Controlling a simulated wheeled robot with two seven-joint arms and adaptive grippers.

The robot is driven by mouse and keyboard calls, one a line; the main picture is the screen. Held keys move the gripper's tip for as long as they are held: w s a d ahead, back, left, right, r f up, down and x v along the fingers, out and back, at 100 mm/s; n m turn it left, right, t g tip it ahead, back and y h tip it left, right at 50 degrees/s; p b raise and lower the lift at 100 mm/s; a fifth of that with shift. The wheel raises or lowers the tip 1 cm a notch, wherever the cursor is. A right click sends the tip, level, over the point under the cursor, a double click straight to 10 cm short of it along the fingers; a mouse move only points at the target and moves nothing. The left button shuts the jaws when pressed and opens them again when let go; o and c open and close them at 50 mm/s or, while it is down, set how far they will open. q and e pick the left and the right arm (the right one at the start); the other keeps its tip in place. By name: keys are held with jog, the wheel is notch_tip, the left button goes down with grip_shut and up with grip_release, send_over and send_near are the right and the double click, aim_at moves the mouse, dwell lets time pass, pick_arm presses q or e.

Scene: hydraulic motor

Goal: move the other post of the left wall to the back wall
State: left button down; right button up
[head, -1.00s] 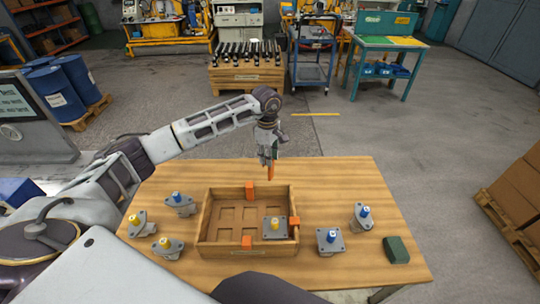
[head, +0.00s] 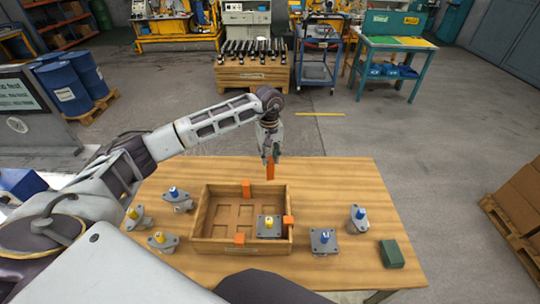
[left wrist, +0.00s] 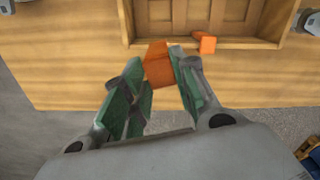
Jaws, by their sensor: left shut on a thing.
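My left gripper (head: 269,155) is shut on an orange post (head: 270,169), which hangs upright near the back wall of the wooden tray (head: 194,224). In the left wrist view the held post (left wrist: 158,66) shows between the green-padded fingers (left wrist: 160,85), beside the tray (left wrist: 128,22). Another orange post (head: 247,189) sits on the back wall, left of the held one; it also shows in the left wrist view (left wrist: 207,44). Orange posts also sit on the right wall (head: 289,221) and front wall (head: 239,239). The left wall shows no post. My right gripper is out of view.
A green block (head: 392,254) lies at the table's right. The table (head: 340,185) is clear behind and right of the tray.

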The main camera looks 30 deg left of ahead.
pick_arm(q)
jog(key=shift+m, duration=1.4)
